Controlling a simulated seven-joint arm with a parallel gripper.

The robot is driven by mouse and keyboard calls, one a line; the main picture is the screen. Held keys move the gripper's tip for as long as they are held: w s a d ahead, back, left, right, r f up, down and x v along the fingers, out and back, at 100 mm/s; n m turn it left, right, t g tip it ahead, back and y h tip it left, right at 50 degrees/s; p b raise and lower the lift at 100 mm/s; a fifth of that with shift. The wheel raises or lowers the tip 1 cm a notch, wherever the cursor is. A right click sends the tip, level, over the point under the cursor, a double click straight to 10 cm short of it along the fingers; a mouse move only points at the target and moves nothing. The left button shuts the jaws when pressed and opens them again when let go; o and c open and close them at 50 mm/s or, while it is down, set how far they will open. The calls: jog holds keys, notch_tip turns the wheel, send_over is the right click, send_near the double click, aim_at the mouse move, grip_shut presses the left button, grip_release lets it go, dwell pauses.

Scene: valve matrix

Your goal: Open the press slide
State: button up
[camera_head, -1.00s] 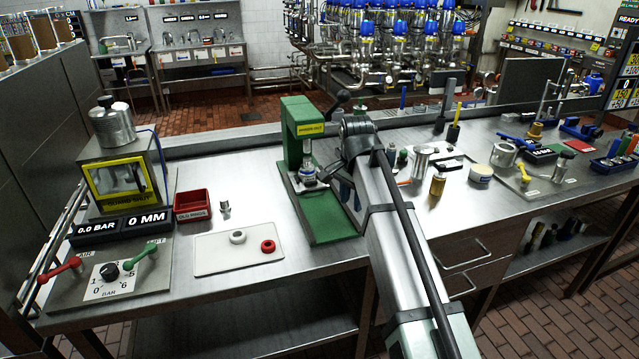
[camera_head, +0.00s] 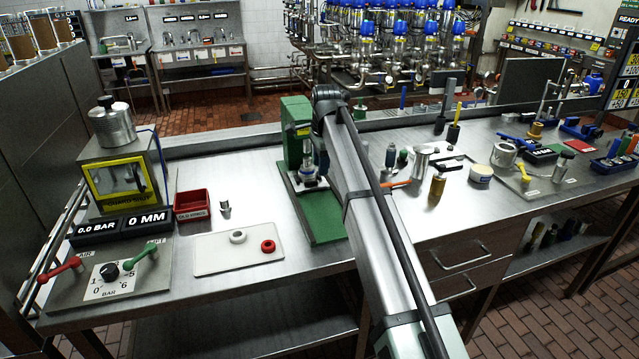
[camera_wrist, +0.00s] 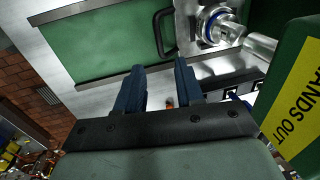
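The green press (camera_head: 296,130) stands on the steel bench, with a green bed (camera_head: 325,222) in front. The slide is a small metal plate (camera_head: 300,184) at the rear of the bed. A clear and silver fitting with a blue ring (camera_wrist: 212,25) sits on it. In the wrist view, a black bow handle (camera_wrist: 160,32) sticks out from the slide's edge over the green bed (camera_wrist: 100,40). My gripper (camera_wrist: 158,66) is open, with two dark blue fingers and nothing between them. The handle lies just beyond the fingertips, apart from them. In the head view my arm hides most of the gripper.
The press column with a yellow "HANDS OUT" label (camera_wrist: 295,110) is close on the right in the wrist view. A white tray (camera_head: 218,262) with two rings and a red bin (camera_head: 192,204) lie left of the press. Bottles and a cup (camera_head: 421,160) stand right of my arm.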

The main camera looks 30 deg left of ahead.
aim_at(320, 189)
jog(key=f, duration=0.5)
jog(key=w+a+f, duration=0.1)
jog(key=f, duration=0.2)
jog(key=shift+c, duration=0.5)
grip_shut()
dwell(0.9)
